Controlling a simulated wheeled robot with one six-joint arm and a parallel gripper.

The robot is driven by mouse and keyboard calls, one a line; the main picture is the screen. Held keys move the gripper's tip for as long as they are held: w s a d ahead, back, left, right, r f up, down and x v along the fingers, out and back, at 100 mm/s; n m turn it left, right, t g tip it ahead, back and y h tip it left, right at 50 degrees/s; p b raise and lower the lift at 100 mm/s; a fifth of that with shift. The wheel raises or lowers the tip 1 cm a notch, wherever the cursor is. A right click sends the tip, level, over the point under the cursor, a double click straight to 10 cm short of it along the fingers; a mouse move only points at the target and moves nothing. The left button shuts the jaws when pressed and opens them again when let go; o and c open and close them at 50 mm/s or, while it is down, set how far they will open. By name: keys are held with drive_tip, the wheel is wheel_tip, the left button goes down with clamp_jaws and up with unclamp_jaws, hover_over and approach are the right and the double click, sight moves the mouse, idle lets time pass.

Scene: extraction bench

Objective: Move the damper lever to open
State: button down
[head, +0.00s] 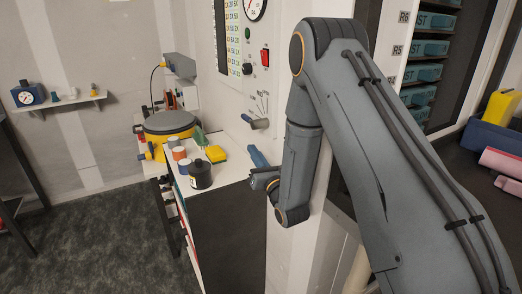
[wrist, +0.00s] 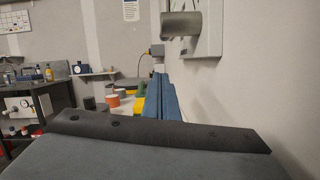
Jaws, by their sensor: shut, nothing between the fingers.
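The damper lever (head: 257,122), a grey cylindrical handle, sticks out from the white wall panel below a small fan-shaped scale. In the wrist view the grey handle (wrist: 182,25) is large at the top, on a white-and-grey box. My gripper (head: 256,157) is below the lever in the head view, close to the wall and apart from the lever. Its blue fingers also show in the wrist view (wrist: 163,95), pressed together with nothing between them. The scale's lettering is too small to read.
A black-sided bench with a white top (head: 232,178) stands below, holding a black jar (head: 200,174), a yellow block (head: 216,154) and other small containers. A red switch (head: 265,57) and dial gauge (head: 256,8) are above the lever. A wall shelf (head: 66,103) is at left.

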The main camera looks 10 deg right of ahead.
drive_tip(key=w+a+r+p, duration=0.1)
drive_tip(key=w+r+p, duration=0.3)
drive_tip(key=w+r, duration=0.1)
drive_tip(key=shift+w+a+r, duration=0.2)
drive_tip(key=shift+w, duration=0.3)
drive_tip(key=shift+w+d, duration=0.1)
drive_tip(key=shift+d, duration=0.2)
drive_tip(key=shift+w+d+b, duration=0.1)
drive_tip(key=shift+w+b, duration=0.05)
drive_tip(key=shift+b, duration=0.45)
